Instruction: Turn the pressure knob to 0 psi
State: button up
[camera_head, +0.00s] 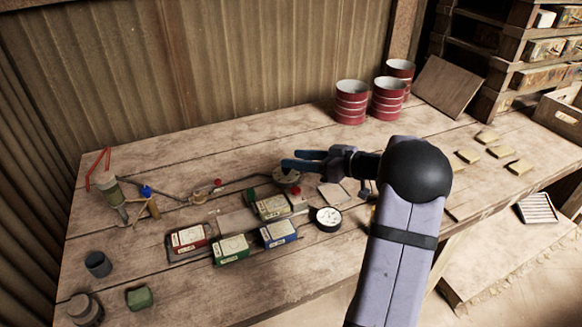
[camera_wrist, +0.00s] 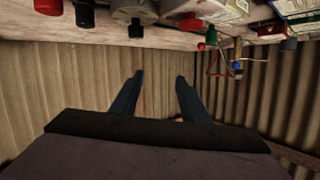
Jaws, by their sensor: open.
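A round white dial gauge (camera_head: 326,214) with a black rim lies on the bench, right of the boxes. A round metal fitting (camera_head: 288,177) sits at the end of a pipe, with a small red knob (camera_head: 296,190) beside it. I cannot tell which knob is the pressure knob. My gripper (camera_head: 291,159) is open and empty, its blue fingers level near the fitting and partly over it. In the wrist view my gripper (camera_wrist: 159,77) has nothing between its fingers. A grey round body (camera_wrist: 132,9) with a dark knob (camera_wrist: 135,29) shows there, beyond the fingertips.
Several coloured boxes (camera_head: 231,248) stand in front of the pipe. A funnel-like grey fitting (camera_head: 113,196) and red rods are at the left. Red-banded cans (camera_head: 351,102) stand at the back. Several small tiles (camera_head: 468,156) lie at the right.

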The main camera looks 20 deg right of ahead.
aim_at(286, 170)
jog(key=d+f+h, duration=0.2)
jog(key=f, duration=0.1)
jog(key=d+f+h, duration=0.1)
jog(key=shift+w+d+f+m, duration=0.1)
jog(key=shift+d+f+m, duration=0.05)
jog(key=shift+f+m, duration=0.2)
jog(key=shift+w+f, duration=0.1)
jog(key=shift+w, duration=0.05)
jog(key=shift+p+x, duration=0.35)
jog(key=shift+x, duration=3.25)
grip_shut()
